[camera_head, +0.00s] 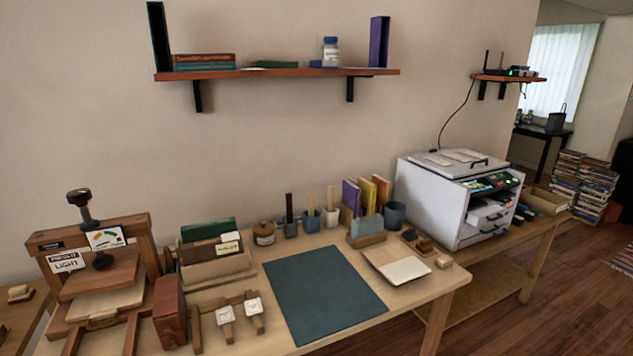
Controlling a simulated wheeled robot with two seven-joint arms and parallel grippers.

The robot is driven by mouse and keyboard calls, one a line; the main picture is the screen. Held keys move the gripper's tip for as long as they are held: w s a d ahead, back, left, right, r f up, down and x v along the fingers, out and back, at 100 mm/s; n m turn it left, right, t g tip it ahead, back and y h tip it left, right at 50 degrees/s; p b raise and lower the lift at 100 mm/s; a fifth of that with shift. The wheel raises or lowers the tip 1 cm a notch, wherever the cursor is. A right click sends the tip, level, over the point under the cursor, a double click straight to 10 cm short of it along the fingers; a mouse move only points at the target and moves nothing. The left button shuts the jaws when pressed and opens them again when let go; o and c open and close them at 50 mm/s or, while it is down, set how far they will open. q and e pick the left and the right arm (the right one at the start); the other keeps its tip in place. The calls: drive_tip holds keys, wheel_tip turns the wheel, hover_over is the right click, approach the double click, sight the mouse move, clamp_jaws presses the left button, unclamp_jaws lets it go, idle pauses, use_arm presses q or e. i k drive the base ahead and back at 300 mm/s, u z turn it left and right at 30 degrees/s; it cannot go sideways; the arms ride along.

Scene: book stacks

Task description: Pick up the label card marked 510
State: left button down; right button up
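No card that I can read as 510 shows in the head view. A box of upright cards or folders (213,268) stands on the table at the left centre, with a small pale label (228,247) whose writing is too small to read. A shallow wooden tray (378,256) at the right of the table holds a blank-looking cream card or sheet (405,270). Neither of my grippers is in view.
A wooden press (98,262) stands at the left, with a dark red book (169,312) beside it. A teal mat (322,292) lies bare in the middle. Pen cups and upright books line the back. A white printer (455,200) stands at the right.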

sight(231, 236)
drive_tip(key=z, duration=0.25)
drive_tip(key=k, duration=0.4)
drive_tip(key=z, duration=1.1)
drive_tip(key=k, duration=1)
drive_tip(key=z, duration=0.75)
drive_tip(key=i, duration=1.35)
drive_tip(key=u, duration=0.3)
drive_tip(key=i, duration=1.75)
drive_tip(key=u, duration=1.55)
drive_tip(key=i, duration=0.95)
drive_tip(key=u, duration=1.1)
drive_tip(key=i, duration=0.25)
drive_tip(key=u, duration=0.25)
